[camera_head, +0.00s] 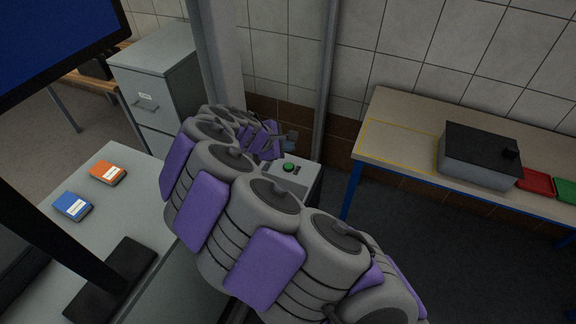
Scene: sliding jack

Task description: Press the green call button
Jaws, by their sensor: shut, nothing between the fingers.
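The green call button (288,167) sits on top of a small grey box (308,178) in the middle of the view, between the two tables. My arm reaches from the lower right up toward the box and hides part of its left side. My gripper (284,143) is shut and empty. In the picture it shows just above and behind the button. There seems to be a gap between the two, but I cannot tell its depth.
A left table (139,178) bears an orange box (108,172), a blue box (72,206) and a monitor (50,40). A filing cabinet (155,75) and a grey pole (325,80) stand behind. The right table (395,125) holds a black-topped case (480,155) and red and green trays.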

